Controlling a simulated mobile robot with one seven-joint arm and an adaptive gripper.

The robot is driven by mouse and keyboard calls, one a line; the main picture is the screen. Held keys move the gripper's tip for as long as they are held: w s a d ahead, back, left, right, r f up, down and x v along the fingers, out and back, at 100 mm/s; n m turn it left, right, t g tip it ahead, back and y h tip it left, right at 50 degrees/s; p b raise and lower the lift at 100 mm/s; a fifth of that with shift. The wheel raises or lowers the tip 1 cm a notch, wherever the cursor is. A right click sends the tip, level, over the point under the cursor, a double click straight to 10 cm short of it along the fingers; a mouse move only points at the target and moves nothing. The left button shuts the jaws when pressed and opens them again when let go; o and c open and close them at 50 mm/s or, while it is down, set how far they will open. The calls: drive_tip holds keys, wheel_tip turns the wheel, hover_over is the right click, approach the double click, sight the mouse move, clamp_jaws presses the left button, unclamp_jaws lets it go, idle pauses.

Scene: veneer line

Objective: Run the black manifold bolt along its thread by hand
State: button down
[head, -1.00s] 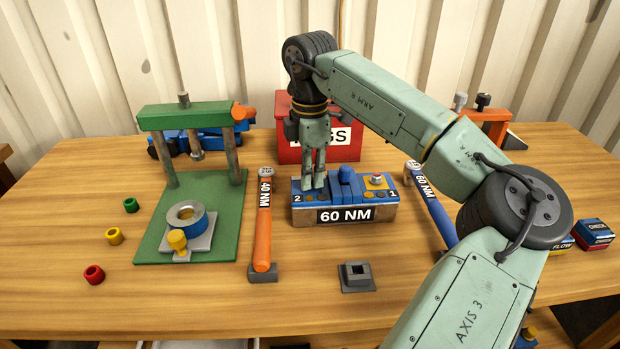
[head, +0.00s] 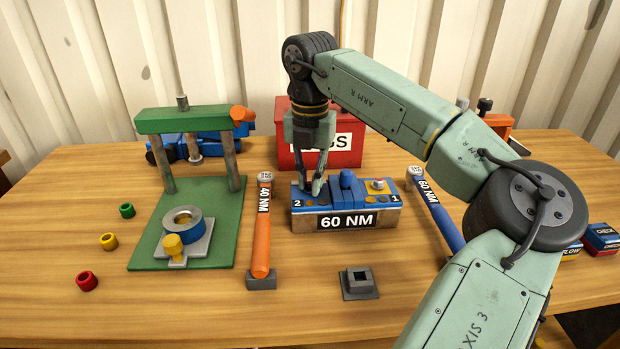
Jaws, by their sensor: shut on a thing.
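The manifold is a blue-topped block (head: 299,222) on the middle of the table, with a "60 NM" label and the numbers 2 and 1 at its ends. My gripper (head: 317,190) points down over its left part, near the 2. The fingertips are closed together low at the block's top, shut on the black manifold bolt. The bolt itself is hidden by the fingers, so its height in the hole cannot be seen.
An orange-handled 40 NM wrench (head: 262,230) stands left of the block, a blue-handled 60 NM wrench (head: 437,212) right. A green press (head: 232,230) is further left, a red box (head: 350,158) behind. A grey socket (head: 360,293) lies in front.

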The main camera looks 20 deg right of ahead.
drive_tip(key=n, duration=1.1)
drive_tip(key=shift+p, duration=0.35)
drive_tip(key=n, duration=0.3)
drive_tip(key=shift+n, duration=0.4)
drive_tip(key=n, duration=0.3)
drive_tip(key=shift+n+p, duration=0.3)
drive_tip(key=shift+p, duration=0.1)
drive_tip(key=n, duration=0.3)
drive_tip(key=shift+n, duration=0.3)
drive_tip(key=n, duration=0.6)
drive_tip(key=shift+p, duration=0.4)
drive_tip(key=c, duration=1.6)
unclamp_jaws()
